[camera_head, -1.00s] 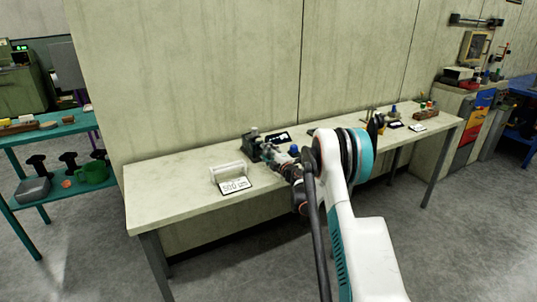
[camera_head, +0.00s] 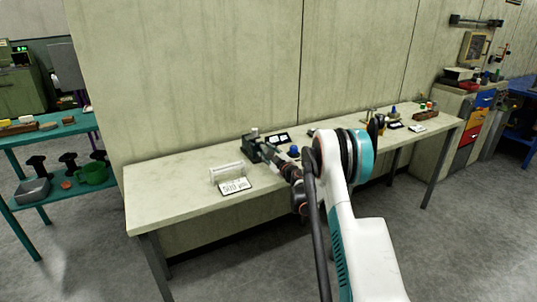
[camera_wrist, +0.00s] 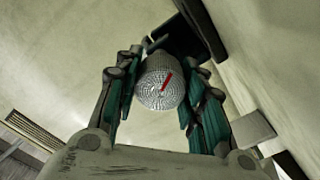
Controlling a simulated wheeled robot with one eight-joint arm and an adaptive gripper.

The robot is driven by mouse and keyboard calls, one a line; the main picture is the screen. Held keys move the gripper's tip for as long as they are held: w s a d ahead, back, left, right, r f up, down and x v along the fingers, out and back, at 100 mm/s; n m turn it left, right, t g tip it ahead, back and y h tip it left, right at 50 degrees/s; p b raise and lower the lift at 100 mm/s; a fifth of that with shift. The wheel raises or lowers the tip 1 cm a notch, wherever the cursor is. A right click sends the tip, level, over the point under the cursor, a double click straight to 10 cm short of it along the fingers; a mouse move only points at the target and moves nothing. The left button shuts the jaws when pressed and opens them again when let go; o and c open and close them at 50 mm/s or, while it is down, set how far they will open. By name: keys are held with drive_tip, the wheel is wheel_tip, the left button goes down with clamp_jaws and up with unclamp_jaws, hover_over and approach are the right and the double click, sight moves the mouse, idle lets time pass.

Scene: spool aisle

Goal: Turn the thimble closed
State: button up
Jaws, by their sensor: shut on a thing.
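The thimble (camera_wrist: 160,88) is a silvery knurled cylinder with a red mark on its round end face. The mark slants from upper right to lower left. My gripper (camera_wrist: 161,92) has its teal-padded fingers on both sides of the thimble and is shut on it. Behind the thimble, a dark body (camera_wrist: 185,40) shows in the wrist view. In the head view my gripper (camera_head: 267,151) reaches a dark device (camera_head: 250,146) on the bench; the thimble is too small to make out there.
The pale bench (camera_head: 165,185) carries a sign reading about 500 µm (camera_head: 235,186), a white holder (camera_head: 227,172) and a blue knob (camera_head: 293,150). A wall stands close behind. The bench's left end is clear. A teal shelf (camera_head: 40,133) stands at the left.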

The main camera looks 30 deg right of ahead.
idle(0.3)
drive_tip(key=o, duration=1.1)
drive_tip(key=s, duration=1.2)
drive_tip(key=shift+d, duration=0.25)
